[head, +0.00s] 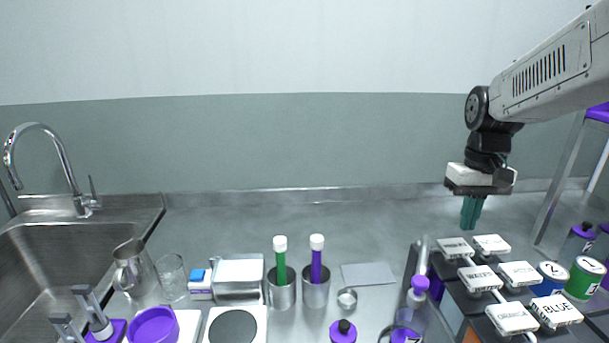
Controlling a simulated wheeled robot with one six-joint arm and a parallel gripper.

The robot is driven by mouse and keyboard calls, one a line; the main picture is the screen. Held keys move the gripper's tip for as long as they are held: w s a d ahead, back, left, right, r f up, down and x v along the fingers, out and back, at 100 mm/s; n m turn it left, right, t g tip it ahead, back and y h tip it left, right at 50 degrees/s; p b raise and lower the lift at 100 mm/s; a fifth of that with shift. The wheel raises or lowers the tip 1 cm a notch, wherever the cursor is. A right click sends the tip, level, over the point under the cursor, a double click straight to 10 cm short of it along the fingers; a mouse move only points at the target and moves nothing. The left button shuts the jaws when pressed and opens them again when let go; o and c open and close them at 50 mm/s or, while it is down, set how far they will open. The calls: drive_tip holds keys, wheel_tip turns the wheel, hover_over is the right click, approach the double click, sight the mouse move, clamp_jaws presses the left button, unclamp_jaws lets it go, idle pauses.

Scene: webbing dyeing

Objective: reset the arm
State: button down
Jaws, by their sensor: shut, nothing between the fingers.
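My arm comes in from the upper right of the head view. My gripper (471,212) points down with its green fingers together and empty. It hangs above the grey counter (330,230), behind a rack of white labelled blocks (455,248). It appears apart from everything around it.
A sink (60,258) with a curved faucet (70,165) is at left. A steel pitcher (130,268), a glass (172,277) and two metal cups with green (280,262) and purple (316,262) tubes stand in front. Cans (584,278) and a metal frame (560,180) are at right.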

drive_tip(key=s+a+t, duration=0.1)
drive_tip(key=s+a, duration=0.3)
drive_tip(key=s, duration=0.6)
drive_tip(key=s+a+t, duration=0.1)
drive_tip(key=s+a, duration=0.4)
drive_tip(key=s, duration=0.6)
drive_tip(key=shift+s+a+r+n, duration=0.2)
drive_tip(key=shift+a+r+n, duration=0.1)
drive_tip(key=shift+r+n, duration=0.15)
